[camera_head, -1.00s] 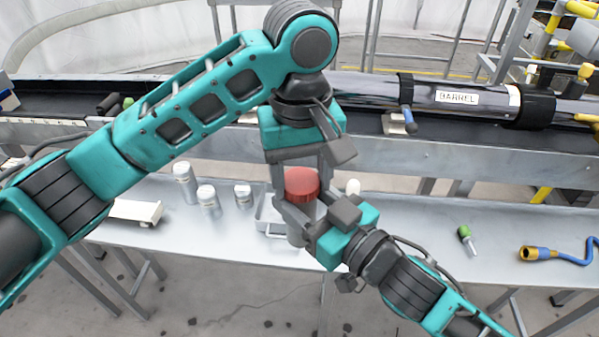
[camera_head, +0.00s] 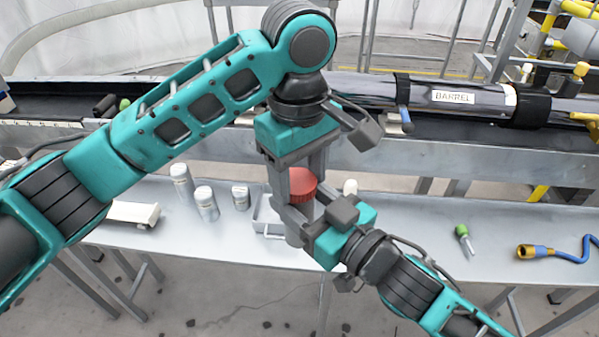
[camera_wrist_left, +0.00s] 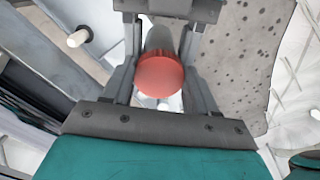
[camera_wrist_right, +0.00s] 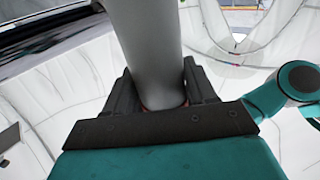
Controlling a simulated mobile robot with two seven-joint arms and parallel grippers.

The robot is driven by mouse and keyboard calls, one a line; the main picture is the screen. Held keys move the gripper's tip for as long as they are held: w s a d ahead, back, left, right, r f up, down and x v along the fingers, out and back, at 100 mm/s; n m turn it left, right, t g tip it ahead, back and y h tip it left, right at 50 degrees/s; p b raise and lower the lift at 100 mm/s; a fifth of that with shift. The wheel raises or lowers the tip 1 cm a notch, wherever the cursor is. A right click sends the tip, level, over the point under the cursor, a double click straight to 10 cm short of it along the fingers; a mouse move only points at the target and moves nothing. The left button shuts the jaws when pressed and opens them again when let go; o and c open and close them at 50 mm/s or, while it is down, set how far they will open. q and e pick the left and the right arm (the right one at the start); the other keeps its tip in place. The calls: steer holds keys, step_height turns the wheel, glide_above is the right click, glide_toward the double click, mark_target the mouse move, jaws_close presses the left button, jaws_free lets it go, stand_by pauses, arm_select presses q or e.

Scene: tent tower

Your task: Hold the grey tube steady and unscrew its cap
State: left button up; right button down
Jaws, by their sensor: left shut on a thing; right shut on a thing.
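The grey tube (camera_head: 292,238) is upright over the front part of the metal table, with a wide red cap (camera_head: 303,183) on its top. My left gripper (camera_head: 298,178) reaches down from above and is shut on the red cap, which shows between its fingers in the left wrist view (camera_wrist_left: 160,76). My right gripper (camera_head: 305,212) comes from the right and is shut on the tube just below the cap. The tube fills the middle of the right wrist view (camera_wrist_right: 150,45). The grippers partly hide the tube and cap.
A shallow metal tray (camera_head: 264,216) is beside the tube. Several lidded containers (camera_head: 205,203) and a white box (camera_head: 132,213) stand to the left. A labelled barrel (camera_head: 470,97) lies behind.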

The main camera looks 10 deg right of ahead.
arm_select(q)
steer(key=shift+r, duration=0.1)
steer(key=shift+r, duration=0.95)
steer(key=shift+r, duration=0.15)
